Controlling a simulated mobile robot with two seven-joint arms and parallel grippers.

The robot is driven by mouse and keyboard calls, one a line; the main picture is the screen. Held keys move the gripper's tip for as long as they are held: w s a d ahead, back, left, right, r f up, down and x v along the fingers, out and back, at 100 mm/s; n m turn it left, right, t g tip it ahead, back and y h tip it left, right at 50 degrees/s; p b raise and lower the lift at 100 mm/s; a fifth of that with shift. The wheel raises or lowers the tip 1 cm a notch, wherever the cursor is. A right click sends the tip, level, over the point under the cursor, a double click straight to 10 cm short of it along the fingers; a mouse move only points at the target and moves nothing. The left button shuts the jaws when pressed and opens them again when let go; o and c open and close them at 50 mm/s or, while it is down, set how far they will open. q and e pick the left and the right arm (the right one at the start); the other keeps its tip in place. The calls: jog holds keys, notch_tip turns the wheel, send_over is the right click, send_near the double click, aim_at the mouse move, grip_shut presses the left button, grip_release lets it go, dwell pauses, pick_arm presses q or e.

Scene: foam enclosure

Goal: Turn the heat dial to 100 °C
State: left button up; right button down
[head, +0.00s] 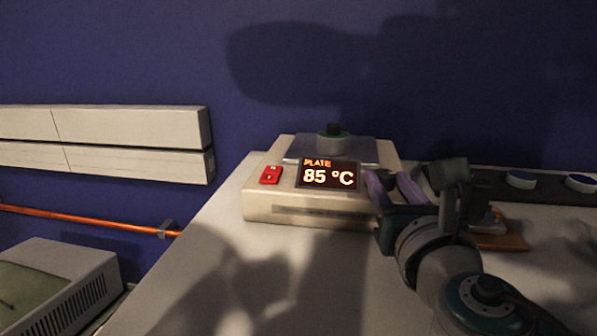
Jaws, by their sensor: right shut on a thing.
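The hot plate (310,214) is a cream box on the light table, with a metal top plate. Its dark display (329,175) reads "PLATE 85 °C" in orange digits. The dark heat dial (381,174) is at the right of the display, mostly hidden by my fingers. My right gripper (392,184) comes from the lower right, its purple fingers on either side of the dial and shut on it. A red switch (271,175) is left of the display. My left gripper is not in view.
A small vessel with a dark cap (333,135) stands on the metal top. A dark rack with round blue-topped items (520,179) runs along the back right. An orange-brown board (500,241) lies behind my right arm. The table's front left is clear.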

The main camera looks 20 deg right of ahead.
jog(key=c, duration=0.7)
grip_release()
jog(key=shift+c, duration=0.2)
jog(key=shift+o, duration=1.3)
